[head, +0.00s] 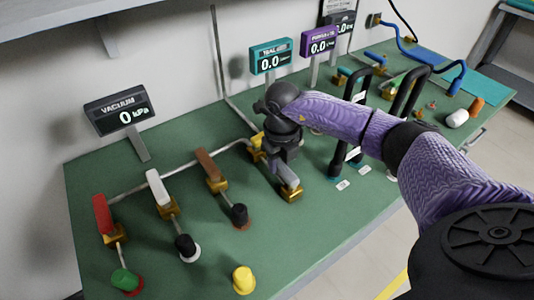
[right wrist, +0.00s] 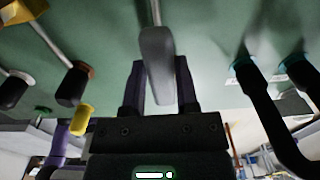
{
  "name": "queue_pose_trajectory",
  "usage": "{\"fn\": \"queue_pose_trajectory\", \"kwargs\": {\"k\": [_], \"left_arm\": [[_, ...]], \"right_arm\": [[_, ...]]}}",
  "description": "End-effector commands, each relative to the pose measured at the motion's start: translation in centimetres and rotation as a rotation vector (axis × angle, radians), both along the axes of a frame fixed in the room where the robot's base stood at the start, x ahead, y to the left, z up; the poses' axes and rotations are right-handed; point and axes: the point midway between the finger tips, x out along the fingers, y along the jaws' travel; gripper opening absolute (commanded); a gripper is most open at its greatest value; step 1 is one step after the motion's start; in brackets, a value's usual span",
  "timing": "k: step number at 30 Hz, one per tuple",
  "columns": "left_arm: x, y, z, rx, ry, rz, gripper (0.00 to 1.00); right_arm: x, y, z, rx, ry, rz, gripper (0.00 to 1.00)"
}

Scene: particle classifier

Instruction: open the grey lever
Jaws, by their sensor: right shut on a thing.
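The grey lever (head: 289,180) sits on a gold valve body (head: 292,194) near the front edge of the green bench. In the right wrist view the grey lever (right wrist: 157,62) lies between the two dark fingers of my right gripper (right wrist: 160,85). My right gripper (head: 284,164) reaches down onto the lever from above and is shut on it. The gripper hides part of the lever in the head view. My left gripper is not in view.
A red lever (head: 102,214), a white lever (head: 158,188) and a brown lever (head: 208,166) stand to the left. A yellow knob (head: 243,279) is at the front edge. A black handle (head: 348,125) rises just right of my gripper. A vacuum display (head: 120,110) reads 0.

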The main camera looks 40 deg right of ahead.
Motion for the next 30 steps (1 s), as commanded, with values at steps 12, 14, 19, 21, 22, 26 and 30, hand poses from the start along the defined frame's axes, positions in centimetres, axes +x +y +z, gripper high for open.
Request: {"fn": "queue_pose_trajectory", "kwargs": {"k": [12, 14, 19, 21, 22, 26, 30], "left_arm": [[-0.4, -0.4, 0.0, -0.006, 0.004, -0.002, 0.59], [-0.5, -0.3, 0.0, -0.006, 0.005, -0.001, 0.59], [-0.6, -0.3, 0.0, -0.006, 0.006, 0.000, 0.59], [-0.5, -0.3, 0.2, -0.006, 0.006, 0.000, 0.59], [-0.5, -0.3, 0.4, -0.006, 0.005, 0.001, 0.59], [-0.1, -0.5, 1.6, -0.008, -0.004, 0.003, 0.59], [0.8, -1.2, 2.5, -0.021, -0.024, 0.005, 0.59]], "right_arm": [[0.1, 0.1, 0.0, 0.003, -0.004, 0.006, 0.74], [0.1, 0.1, 0.0, 0.003, -0.004, 0.005, 0.74], [0.1, 0.1, 0.0, 0.003, -0.003, 0.005, 0.74], [0.1, 0.1, 0.5, 0.002, -0.004, 0.005, 0.74], [0.1, 0.1, 1.0, 0.002, -0.005, 0.005, 0.74], [0.2, 0.1, 4.4, 0.003, -0.010, 0.006, 0.74], [0.1, 0.1, 7.8, 0.002, -0.008, 0.005, 0.74]]}}
